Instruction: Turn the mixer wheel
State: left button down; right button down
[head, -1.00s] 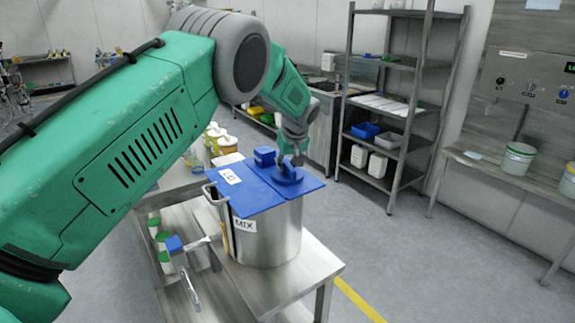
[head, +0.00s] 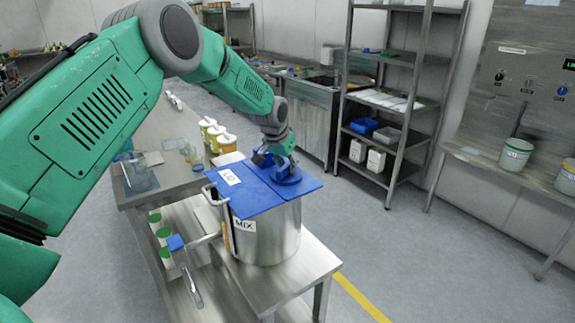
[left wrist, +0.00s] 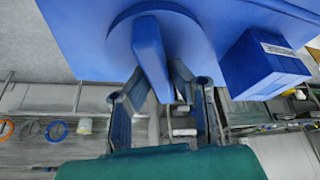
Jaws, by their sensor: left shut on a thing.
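The mixer wheel (head: 288,178) is a blue disc with an upright grip bar, on the blue lid (head: 244,190) of the steel pot marked MIX (head: 278,236). My left gripper (head: 274,161) comes down over the wheel from behind and hides part of it. In the left wrist view the wheel's disc (left wrist: 192,24) and its bar (left wrist: 150,56) show large. The fingers of my left gripper (left wrist: 157,84) lie on both sides of the bar, shut on it. My right gripper is not in view.
A blue block (left wrist: 262,66) stands on the lid close beside the wheel. The pot stands on a steel table (head: 318,262). A side bench (head: 150,182) holds yellow tubs (head: 216,137) and clear containers. A shelf rack (head: 395,110) stands behind; the floor at right is clear.

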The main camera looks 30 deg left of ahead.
pick_arm(q)
jog(key=shift+a+m+h, duration=0.1)
jog(key=shift+m+h, duration=0.3)
jog(key=shift+m, duration=0.5)
jog(key=m+h, duration=0.1)
jog(key=m, duration=0.1)
jog(key=shift+m+b, duration=0.4)
jog(key=m+g+h+b, duration=0.1)
jog(key=m, duration=0.3)
jog(key=shift+r+m+g+h+b, duration=0.15)
jog(key=shift+m+g+h+b, duration=0.4)
jog(key=shift+m, duration=0.85)
jog(key=shift+w+r, duration=0.1)
jog(key=c, duration=1.5)
grip_release()
jog(key=shift+a, duration=0.15)
jog(key=shift+a, duration=0.1)
